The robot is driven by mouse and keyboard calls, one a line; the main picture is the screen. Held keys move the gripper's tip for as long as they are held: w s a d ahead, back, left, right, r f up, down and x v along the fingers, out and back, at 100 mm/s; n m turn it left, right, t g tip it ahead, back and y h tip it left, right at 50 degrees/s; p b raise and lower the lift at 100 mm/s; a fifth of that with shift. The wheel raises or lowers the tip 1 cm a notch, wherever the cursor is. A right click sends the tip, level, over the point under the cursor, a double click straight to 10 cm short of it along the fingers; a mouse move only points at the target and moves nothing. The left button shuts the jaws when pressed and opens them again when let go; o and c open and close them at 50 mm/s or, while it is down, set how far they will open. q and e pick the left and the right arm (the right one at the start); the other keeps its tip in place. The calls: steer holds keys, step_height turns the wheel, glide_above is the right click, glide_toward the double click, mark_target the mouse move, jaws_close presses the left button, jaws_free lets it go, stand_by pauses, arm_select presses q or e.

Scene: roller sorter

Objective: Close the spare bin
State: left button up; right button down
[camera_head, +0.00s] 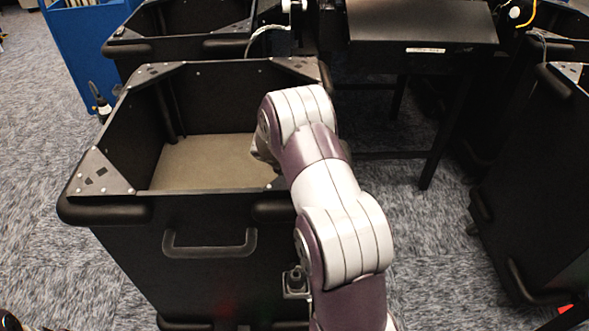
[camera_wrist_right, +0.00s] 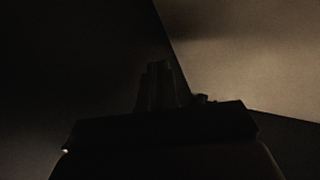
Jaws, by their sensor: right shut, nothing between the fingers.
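A black bin (camera_head: 207,220) with an open top stands in front of me, with a tan floor inside, metal corner plates and a handle (camera_head: 210,244) on its near side. No label shows which bin is the spare one. My right arm reaches over the bin's near right rim, and its hand is largely hidden behind the arm in the head view. In the dark right wrist view my right gripper (camera_wrist_right: 162,86) is shut and empty, against a black bin wall and the tan floor (camera_wrist_right: 245,60). My left gripper is not in view.
Another black bin (camera_head: 180,47) stands close behind, beside a blue rack (camera_head: 88,35). A black table (camera_head: 422,22) is at the back right, and another black bin (camera_head: 535,190) is at the right edge.

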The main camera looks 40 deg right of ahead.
steer(key=shift+s+d, duration=0.25)
steer(key=shift+d, duration=0.05)
